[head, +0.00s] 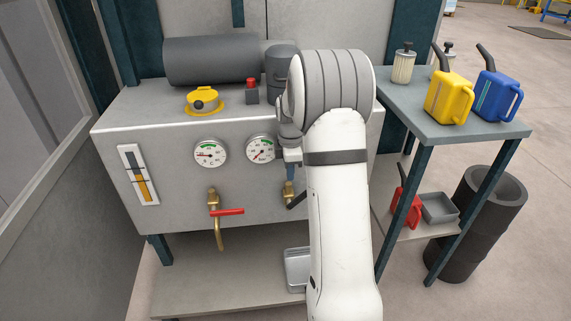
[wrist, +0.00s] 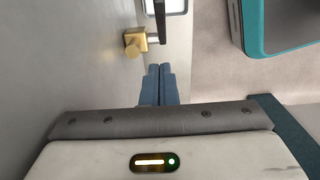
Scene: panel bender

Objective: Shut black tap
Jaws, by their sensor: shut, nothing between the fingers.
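The black tap has a brass body (head: 289,188) low on the front of the grey machine, right of the red-handled tap. Its black lever (head: 296,200) slants down to the left, and my arm hides part of it. In the wrist view the brass body (wrist: 134,42) and the black lever (wrist: 160,20) show just beyond my fingertips. My gripper (head: 291,178) has blue fingers pointing down above the tap; in the wrist view the fingers (wrist: 160,68) are together with nothing between them. They look apart from the lever; the exact distance is unclear.
The red-handled tap (head: 226,212) with a bent spout sits to the left. Two gauges are above it. A metal tray (head: 298,268) lies on the lower shelf (head: 215,285). A side table (head: 410,108) with yellow and blue cans stands at right.

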